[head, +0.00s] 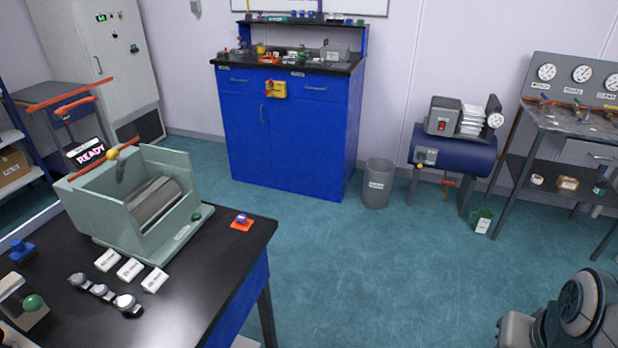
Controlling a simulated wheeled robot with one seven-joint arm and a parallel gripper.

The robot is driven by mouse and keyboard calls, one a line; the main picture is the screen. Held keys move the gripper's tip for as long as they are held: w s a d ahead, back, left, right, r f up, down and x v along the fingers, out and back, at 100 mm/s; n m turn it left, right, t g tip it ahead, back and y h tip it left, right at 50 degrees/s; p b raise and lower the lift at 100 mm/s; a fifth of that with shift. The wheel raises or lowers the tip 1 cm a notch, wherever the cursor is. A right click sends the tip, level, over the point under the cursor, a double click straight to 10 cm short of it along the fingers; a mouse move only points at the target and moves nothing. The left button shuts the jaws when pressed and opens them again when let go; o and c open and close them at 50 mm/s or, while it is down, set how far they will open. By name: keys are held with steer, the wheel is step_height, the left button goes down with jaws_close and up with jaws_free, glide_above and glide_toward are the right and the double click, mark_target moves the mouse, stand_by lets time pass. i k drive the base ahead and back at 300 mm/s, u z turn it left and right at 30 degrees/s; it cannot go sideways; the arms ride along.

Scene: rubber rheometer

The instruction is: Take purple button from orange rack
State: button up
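A small purple button (241,218) sits on a flat orange rack (243,226). The rack lies on the black tabletop (214,288) near its right corner, to the right of the green-grey roller machine (179,228). The button is small in the picture and its exact shape is hard to tell. My gripper is not in view; only a grey part of my arm shows at the lower right, well apart from the rack.
White labelled blocks (130,270) and several round metal pieces (101,291) lie in front of the machine. A blue cabinet (287,144), a grey bin (377,184) and a blue compressor (455,152) stand behind.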

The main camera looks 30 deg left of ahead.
mark_target(241, 218)
steer(key=u, duration=0.35)
steer(key=i, duration=1.4)
steer(key=u, duration=1.3)
steer(key=i, duration=0.7)
steer(key=u, duration=0.55)
